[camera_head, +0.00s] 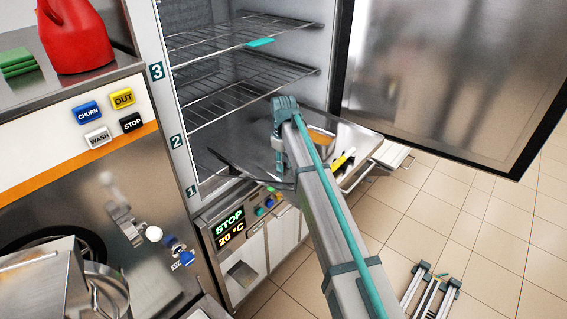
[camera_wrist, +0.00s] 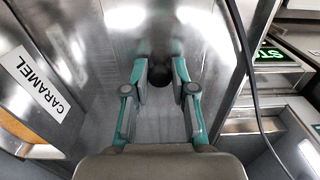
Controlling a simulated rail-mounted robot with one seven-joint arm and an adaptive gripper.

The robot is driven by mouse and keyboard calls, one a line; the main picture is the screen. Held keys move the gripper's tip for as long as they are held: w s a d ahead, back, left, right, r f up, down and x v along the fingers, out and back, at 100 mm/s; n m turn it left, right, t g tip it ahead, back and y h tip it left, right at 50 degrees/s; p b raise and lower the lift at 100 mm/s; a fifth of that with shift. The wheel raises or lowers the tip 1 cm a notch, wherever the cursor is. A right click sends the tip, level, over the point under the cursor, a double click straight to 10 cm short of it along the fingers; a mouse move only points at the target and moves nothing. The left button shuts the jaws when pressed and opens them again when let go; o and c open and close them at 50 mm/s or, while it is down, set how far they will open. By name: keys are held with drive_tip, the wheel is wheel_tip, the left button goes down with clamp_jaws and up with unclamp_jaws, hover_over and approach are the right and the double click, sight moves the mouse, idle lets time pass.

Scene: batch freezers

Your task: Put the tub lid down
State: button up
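The steel tub lid (camera_wrist: 110,70) fills the middle of the wrist view, with a dark round knob (camera_wrist: 160,76) between my fingertips. My gripper (camera_wrist: 160,82) is closed in on that knob from both sides, its teal fingers close against it. In the head view the lid (camera_head: 237,168) is a dark, slanted plate left of my arm, above the freezer's front panel. My arm hides part of the lid and my fingers there. An uncovered tub with orange contents (camera_head: 322,134) stands on the right, partly behind my arm. The wrist view shows its CARAMEL label (camera_wrist: 32,84).
The freezer door (camera_head: 450,80) stands open on the right. Wire shelves (camera_head: 250,85) are above, one holding a teal item (camera_head: 260,43). A control panel (camera_head: 232,228) reads STOP, 20 °C. A red jug (camera_head: 75,38) stands on the left machine. Tiled floor (camera_head: 450,210) is right.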

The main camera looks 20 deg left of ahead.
drive_tip(key=shift+o, duration=1.4)
drive_tip(key=shift+r, duration=0.1)
wheel_tip(320, 180, up, 12)
drive_tip(key=b, duration=0.3)
drive_tip(key=shift+r, duration=0.15)
